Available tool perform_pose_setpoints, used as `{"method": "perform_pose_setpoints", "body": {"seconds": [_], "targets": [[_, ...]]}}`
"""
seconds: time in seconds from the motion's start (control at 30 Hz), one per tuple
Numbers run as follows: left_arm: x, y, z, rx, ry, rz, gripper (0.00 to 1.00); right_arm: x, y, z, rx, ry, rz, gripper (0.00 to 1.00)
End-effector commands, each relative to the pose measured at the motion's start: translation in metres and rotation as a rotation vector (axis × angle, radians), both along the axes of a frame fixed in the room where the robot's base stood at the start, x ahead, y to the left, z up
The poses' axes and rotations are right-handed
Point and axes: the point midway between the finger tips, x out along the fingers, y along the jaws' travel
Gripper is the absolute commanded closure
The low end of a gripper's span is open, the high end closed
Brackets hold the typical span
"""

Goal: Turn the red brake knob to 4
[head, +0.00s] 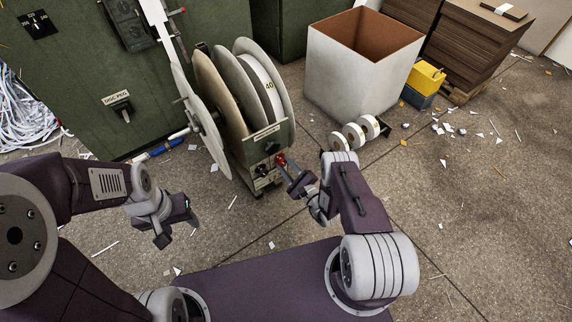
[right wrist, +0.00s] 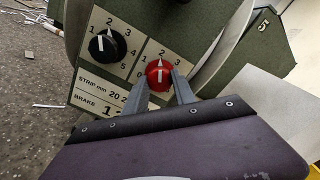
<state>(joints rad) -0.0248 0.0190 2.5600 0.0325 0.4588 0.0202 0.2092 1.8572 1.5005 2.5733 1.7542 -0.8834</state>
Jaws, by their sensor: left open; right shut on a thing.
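The red brake knob (right wrist: 159,73) sits on the pale panel of the green feeder, and it also shows small in the head view (head: 281,159). Its white mark stands nearly upright in the right wrist view, roughly toward the 2. Printed 0, 1, 2 and 3 show around it; a 4 cannot be made out there. My right gripper (right wrist: 161,82) is shut on the red knob, one finger on each side. My left gripper (head: 177,222) is open and empty above the floor, left of the feeder.
A black knob (right wrist: 107,44) with its own numbers is left of the red one. A label plate (right wrist: 104,93) reading STRIP mm and BRAKE is below. Large reels (head: 250,85) stand behind the panel. A white bin (head: 345,75) and small white rolls (head: 354,134) stand to the right.

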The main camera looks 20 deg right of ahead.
Motion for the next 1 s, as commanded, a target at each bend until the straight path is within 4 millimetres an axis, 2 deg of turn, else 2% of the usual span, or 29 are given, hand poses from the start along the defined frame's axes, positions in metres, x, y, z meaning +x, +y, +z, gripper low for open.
{"method": "perform_pose_setpoints", "body": {"seconds": [1.0], "targets": [[0.0,0.0,0.01,0.0,0.0,0.0,0.47,-0.0014,0.0012,-0.0015,0.907,0.333,0.0,1.0]]}}
